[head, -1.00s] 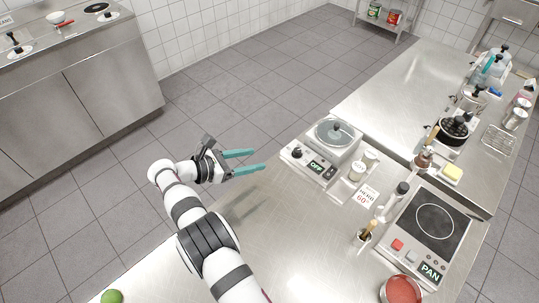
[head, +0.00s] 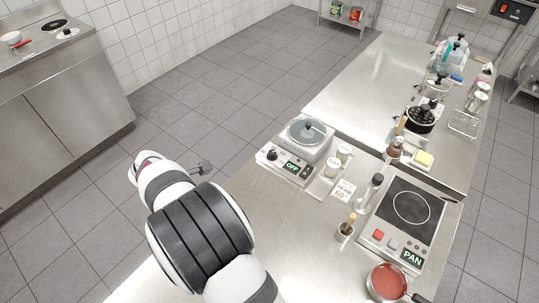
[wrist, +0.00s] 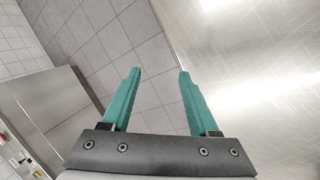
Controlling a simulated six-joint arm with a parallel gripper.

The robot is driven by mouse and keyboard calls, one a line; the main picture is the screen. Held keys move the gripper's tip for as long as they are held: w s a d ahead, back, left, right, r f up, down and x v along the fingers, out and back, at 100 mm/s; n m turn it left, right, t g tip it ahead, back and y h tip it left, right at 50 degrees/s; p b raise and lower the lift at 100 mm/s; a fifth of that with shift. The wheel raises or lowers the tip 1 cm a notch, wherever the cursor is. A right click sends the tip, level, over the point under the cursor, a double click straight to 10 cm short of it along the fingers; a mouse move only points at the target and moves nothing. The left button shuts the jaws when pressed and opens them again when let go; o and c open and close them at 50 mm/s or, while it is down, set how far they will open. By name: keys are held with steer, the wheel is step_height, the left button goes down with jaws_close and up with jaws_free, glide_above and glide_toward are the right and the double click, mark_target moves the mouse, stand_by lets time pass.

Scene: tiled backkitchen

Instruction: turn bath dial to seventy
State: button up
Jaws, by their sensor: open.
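The water bath (head: 306,139) is a steel unit with a round grey lid and a black knob on top. It stands on the counter in the head view. Its black dial (head: 273,155) is on the left of the front panel, beside a display (head: 292,167) reading OFF. My gripper (wrist: 159,80) is open and empty in the wrist view, its two teal fingers apart over floor and the counter's edge. In the head view my arm hides most of the gripper; a grey part of it shows left of the bath, apart from the dial. The bath is not seen in the wrist view.
A card (head: 344,191) reading HERB 60° and small jars (head: 344,153) stand right of the bath. A hob (head: 407,209) labelled PAN and a red-filled pot (head: 386,283) are further right. Bare counter (head: 262,215) lies in front of the bath.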

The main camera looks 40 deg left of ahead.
step_height(320, 180, up, 6)
steer(key=w+r+m+y, duration=0.15)
steer(key=m+y, duration=0.45)
steer(key=m, duration=0.7)
steer(key=w+d+r+m+t+h, duration=0.1)
steer(key=w+d+r+m+t, duration=0.1)
steer(key=w+d+m+t, duration=0.35)
steer(key=w+d+r+m+t+h, duration=0.2)
steer(key=w+d+r+m+t, duration=0.1)
steer(key=w+d+m, duration=0.4)
steer(key=n, duration=0.2)
glide_toward(272, 154)
steer(key=x, duration=0.9)
jaws_close()
